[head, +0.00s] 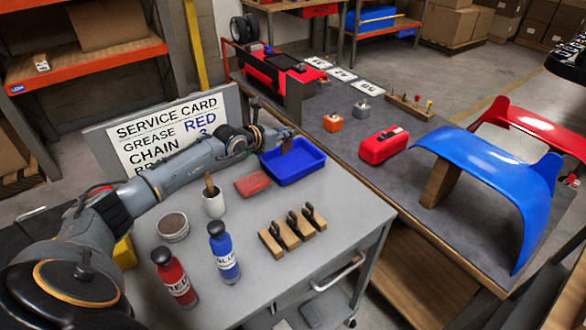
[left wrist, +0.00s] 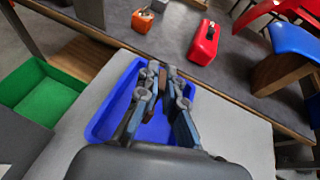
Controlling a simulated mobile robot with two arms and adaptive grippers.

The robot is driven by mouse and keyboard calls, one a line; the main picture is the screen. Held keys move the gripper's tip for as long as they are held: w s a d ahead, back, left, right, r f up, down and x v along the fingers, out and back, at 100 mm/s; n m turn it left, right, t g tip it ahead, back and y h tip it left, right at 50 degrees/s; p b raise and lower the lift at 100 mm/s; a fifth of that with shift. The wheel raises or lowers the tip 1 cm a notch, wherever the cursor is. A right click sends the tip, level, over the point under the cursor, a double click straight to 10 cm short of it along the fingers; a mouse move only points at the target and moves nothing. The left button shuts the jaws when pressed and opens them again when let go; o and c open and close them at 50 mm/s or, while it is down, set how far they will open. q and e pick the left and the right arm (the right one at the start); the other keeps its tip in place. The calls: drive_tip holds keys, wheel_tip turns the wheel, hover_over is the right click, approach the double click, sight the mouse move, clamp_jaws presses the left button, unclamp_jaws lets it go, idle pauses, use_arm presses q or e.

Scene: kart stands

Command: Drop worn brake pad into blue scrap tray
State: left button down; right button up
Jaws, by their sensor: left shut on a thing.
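My left gripper (head: 288,140) reaches in from the left and hangs over the blue scrap tray (head: 311,173) on the grey cart top. In the left wrist view the fingers (left wrist: 163,78) are shut on a small dark brownish piece, the worn brake pad (left wrist: 161,75), mostly hidden between them. The blue tray (left wrist: 97,131) lies below the fingers there, its rim showing around them. The visible tray floor looks bare. Whether the pad touches the tray is hard to tell.
Beside the tray lie a flat red block (head: 253,183), a white cup (head: 213,204) and wooden blocks with black clips (head: 292,228). Red (head: 175,278) and blue (head: 223,252) bottles stand in front. A dark workbench (head: 345,145) adjoins behind. A green bin (left wrist: 45,95) shows left.

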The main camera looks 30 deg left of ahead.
use_arm(q)
drive_tip(key=shift+r, duration=0.1)
drive_tip(key=c, duration=1.4)
unclamp_jaws()
drive_tip(key=v, duration=1.2)
use_arm(e)
drive_tip(key=shift+a, duration=0.3)
drive_tip(key=shift+r, duration=0.15)
